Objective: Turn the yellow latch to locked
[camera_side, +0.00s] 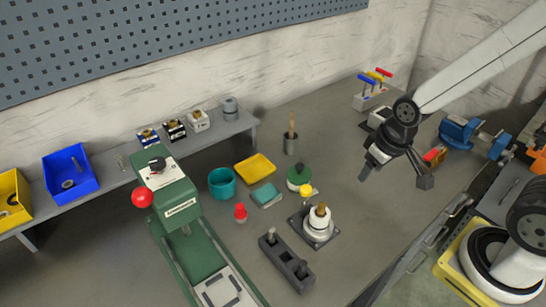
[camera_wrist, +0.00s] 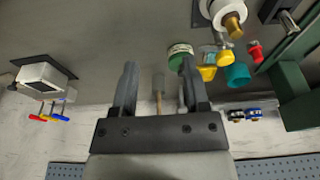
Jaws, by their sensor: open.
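The yellow latch (camera_side: 376,75) stands between a blue latch (camera_side: 367,79) and a red latch (camera_side: 384,71) on a pale block (camera_side: 370,99) near the back wall. In the wrist view the yellow latch (camera_wrist: 43,117) shows at the far left, with red on its left and blue on its right. I cannot tell its exact turn angle. My gripper (camera_side: 368,172) is in the air above the bench, in front of the latch block and well apart from it. Its two fingers (camera_wrist: 160,68) are spread and empty.
A white box (camera_wrist: 42,77) on a dark plate stands near the latches. A blue vise (camera_side: 460,131) is at the right. A wooden-handled tool in a cup (camera_side: 291,143), a green round piece (camera_side: 298,177) and a white cylinder (camera_side: 318,227) stand left of my gripper.

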